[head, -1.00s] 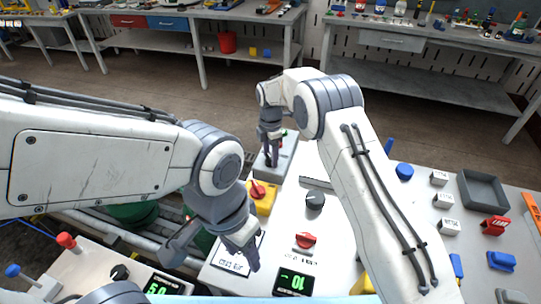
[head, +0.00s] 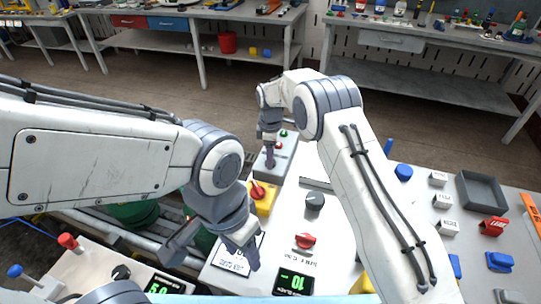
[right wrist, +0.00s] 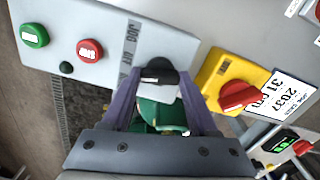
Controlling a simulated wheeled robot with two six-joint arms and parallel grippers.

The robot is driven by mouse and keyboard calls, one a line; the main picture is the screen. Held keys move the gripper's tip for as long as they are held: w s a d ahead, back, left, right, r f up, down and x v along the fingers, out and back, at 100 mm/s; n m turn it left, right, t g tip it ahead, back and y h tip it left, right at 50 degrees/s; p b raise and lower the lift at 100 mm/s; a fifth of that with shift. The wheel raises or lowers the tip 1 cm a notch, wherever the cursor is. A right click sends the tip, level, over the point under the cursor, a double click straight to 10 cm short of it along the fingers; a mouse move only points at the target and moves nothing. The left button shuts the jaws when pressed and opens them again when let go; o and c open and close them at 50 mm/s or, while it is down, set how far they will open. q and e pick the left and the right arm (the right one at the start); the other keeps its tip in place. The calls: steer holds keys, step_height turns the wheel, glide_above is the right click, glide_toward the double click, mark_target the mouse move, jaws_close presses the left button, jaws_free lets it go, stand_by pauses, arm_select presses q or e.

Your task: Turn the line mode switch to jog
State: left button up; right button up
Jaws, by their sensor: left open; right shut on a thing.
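The line mode switch is a black knob (right wrist: 158,70) on the grey control box (right wrist: 95,22), beside printed labels that include JOG and OFF. In the right wrist view it sits between the fingertips of my right gripper (right wrist: 160,84), which is shut on it. I cannot read which label the knob points to. In the head view my right gripper (head: 269,160) reaches down over the grey box (head: 286,160) and hides the knob. My left gripper (head: 211,258) is open and empty, above the left edge of the panel table.
A yellow box with a red rotary switch (right wrist: 240,95) is close to my right gripper. Green (right wrist: 34,35) and red (right wrist: 89,50) buttons share the grey box. A dark knob (head: 314,200), a red knob (head: 305,241) and a display (head: 293,283) are on the panel.

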steer(key=m, duration=0.5)
steer(key=shift+m, duration=0.3)
steer(key=m, duration=0.5)
steer(key=shift+m, duration=0.4)
steer(key=o, duration=1.4)
step_height(320, 180, up, 10)
steer(key=shift+r+b, duration=0.25)
steer(key=shift+b, duration=0.25)
